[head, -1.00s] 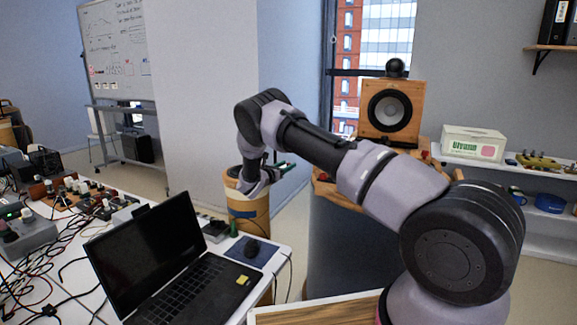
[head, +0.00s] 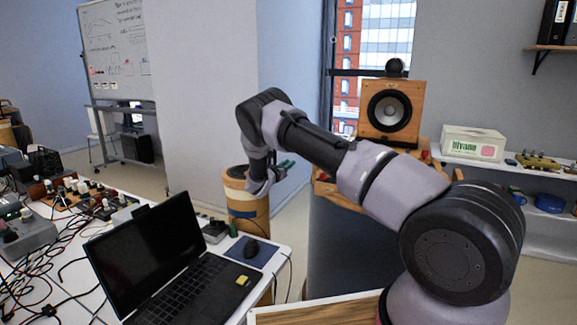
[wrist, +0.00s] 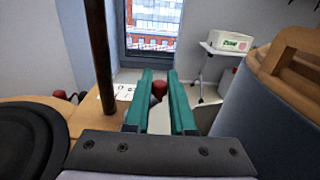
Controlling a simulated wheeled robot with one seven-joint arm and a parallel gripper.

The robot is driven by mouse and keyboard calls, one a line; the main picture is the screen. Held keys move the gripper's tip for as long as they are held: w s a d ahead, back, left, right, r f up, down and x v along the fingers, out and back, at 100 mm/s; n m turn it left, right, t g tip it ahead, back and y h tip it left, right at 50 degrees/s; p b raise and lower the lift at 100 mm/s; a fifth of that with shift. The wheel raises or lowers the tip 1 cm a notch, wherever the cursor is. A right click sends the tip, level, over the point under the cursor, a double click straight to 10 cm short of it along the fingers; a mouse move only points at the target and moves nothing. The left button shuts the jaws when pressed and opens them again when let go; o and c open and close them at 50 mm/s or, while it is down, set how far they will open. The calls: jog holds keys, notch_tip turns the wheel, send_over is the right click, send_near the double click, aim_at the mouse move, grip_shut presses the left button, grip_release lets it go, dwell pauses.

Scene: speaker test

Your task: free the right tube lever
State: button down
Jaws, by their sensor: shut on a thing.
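My gripper (head: 287,164) is left of the wooden speaker stand in the head view, with its teal fingers pointing right. In the wrist view, my gripper (wrist: 161,78) has a red knob (wrist: 159,87) on a grey stem between its fingers, and it is shut on this lever. The fingers hide part of the stem, and I cannot see how the lever is fixed. Small red parts show at the stand's edges, too small to make out.
A tan drum (head: 248,208) stands below my gripper. A laptop (head: 150,255), a mouse and cables crowd the left table. In the wrist view, a dark post (wrist: 101,60) rises left of the fingers and a blue-grey drum (wrist: 265,125) stands close on the right.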

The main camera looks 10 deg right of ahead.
jog(key=shift+w+a+n+t+y, duration=0.1)
jog(key=shift+w+n+t+y, duration=0.1)
jog(key=shift+n+t+y, duration=0.4)
jog(key=shift+w+a+n+t+y, duration=0.15)
jog(key=shift+n+t+y, duration=0.2)
jog(key=shift+n+y, duration=0.55)
jog(key=shift+w+a+n+t+y, duration=0.15)
jog(key=shift+n+t+y, duration=0.3)
jog(key=shift+y, duration=0.65)
jog(key=c, duration=0.8)
grip_release()
jog(key=shift+o, duration=0.2)
jog(key=shift+d, duration=0.1)
jog(key=v, duration=1)
jog(key=shift+s, duration=0.3)
